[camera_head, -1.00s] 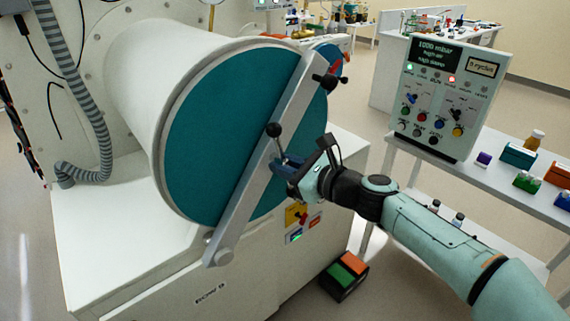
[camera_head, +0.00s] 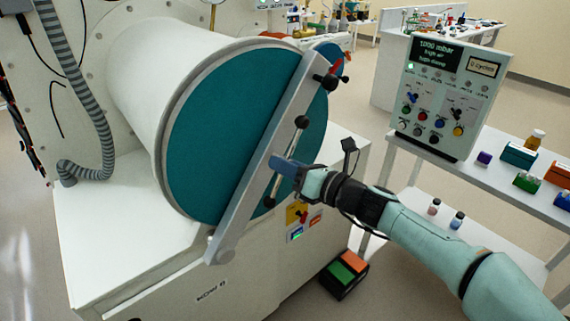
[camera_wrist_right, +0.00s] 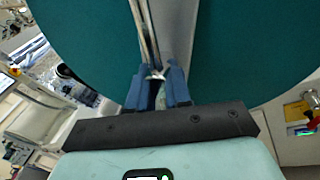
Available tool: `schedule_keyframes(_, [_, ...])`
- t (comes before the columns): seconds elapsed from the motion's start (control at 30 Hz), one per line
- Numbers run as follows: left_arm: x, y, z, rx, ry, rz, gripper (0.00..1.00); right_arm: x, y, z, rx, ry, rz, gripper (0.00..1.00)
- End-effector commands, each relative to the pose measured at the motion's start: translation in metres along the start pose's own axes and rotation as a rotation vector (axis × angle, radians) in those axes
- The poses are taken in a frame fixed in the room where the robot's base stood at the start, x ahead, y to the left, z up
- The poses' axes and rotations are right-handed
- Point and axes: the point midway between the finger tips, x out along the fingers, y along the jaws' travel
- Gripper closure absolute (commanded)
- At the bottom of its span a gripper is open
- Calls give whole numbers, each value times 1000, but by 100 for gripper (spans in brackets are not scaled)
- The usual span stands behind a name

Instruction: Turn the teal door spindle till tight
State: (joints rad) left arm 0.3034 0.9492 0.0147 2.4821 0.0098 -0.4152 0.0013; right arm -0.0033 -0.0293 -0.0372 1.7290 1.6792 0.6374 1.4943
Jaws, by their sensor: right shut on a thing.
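The large round teal door (camera_head: 225,130) closes the end of the white cylinder, with a grey bar (camera_head: 240,185) slanting across it. The door spindle's metal handle rod (camera_head: 299,135) stands in front of the bar, with a dark knob at its upper end and another at its lower end. My right gripper (camera_head: 278,165) is at the middle of the rod, its blue fingers shut on the spindle. In the right wrist view, the fingers (camera_wrist_right: 158,80) meet at the rod (camera_wrist_right: 146,35), in front of the grey bar and teal face. My left gripper is not in view.
A control box (camera_head: 446,95) reading 1000 mbar stands on the side table at right, with small boxes and bottles behind my right arm. A smaller teal door (camera_head: 333,62) is just beyond the large one. A green and orange pedal (camera_head: 345,272) lies on the floor.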

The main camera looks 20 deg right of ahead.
Motion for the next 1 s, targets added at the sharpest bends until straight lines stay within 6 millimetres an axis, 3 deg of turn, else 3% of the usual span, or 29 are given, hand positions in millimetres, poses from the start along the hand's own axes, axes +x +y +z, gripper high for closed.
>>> schedule_keyframes(0.6, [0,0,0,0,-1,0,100,0,0,-1,48,-8,5,100])
schedule_keyframes(0.63, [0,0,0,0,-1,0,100,0,0,-1,48,-8,5,78])
schedule_keyframes(0.7, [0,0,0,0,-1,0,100,0,0,-1,48,-8,5,64])
schedule_keyframes(1.0, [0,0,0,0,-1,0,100,-2,0,0,43,-8,4,64])
